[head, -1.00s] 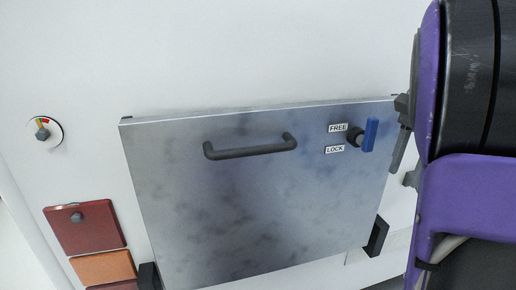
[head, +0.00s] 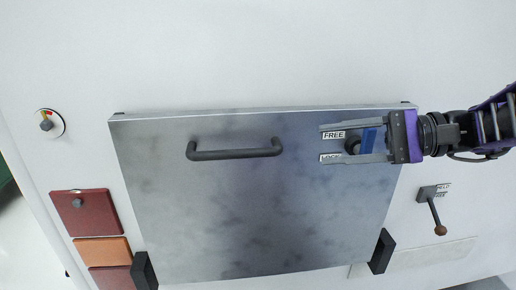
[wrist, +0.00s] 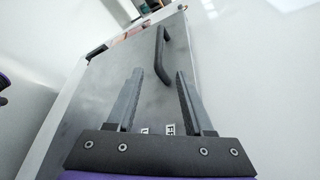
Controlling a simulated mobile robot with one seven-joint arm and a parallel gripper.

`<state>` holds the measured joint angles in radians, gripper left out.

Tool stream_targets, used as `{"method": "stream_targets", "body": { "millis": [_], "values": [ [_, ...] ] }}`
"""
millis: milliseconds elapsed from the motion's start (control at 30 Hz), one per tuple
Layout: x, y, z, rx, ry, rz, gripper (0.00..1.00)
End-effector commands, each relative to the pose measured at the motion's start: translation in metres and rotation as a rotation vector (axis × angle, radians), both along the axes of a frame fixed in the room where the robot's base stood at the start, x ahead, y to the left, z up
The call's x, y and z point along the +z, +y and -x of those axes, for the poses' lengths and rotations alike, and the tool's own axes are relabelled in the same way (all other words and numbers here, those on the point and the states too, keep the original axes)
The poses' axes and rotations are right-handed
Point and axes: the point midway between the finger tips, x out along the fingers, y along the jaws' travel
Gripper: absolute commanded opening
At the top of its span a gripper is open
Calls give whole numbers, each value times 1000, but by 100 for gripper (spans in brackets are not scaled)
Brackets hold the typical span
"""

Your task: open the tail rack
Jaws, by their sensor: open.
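The tail rack (head: 240,215) is a grey metal panel, folded up flat against the white wall. Its dark bar handle (head: 235,153) is near the top edge, and also shows in the wrist view (wrist: 162,55). A blue latch lever (head: 369,140) on a dark knob sits at the upper right, beside FREE and LOCK labels; it points upward, nearer FREE. My gripper (head: 323,143) is open, reaching in from the right, with one finger above and one below the lever in the picture. Whether it touches the lever cannot be told. In the wrist view the open fingers (wrist: 164,85) point toward the handle.
Dark brackets stand at the panel's lower left (head: 144,270) and lower right (head: 382,251). A lever with a brown knob (head: 440,230) is on the wall at right. A dial (head: 48,123) and red and orange hatches (head: 86,215) are at left. The wall above is clear.

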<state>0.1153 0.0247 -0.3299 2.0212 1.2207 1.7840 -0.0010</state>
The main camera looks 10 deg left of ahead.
Motion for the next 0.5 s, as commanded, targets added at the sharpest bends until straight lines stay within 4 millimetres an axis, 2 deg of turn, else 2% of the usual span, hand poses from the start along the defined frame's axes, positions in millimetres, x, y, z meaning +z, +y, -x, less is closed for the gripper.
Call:
{"method": "stream_targets", "body": {
  "millis": [167, 500],
  "values": [
    [-5, 27, -1, 5, 1, 0, 52],
    [-20, 99, -7, 4, -2, 2, 52]
  ]
}}
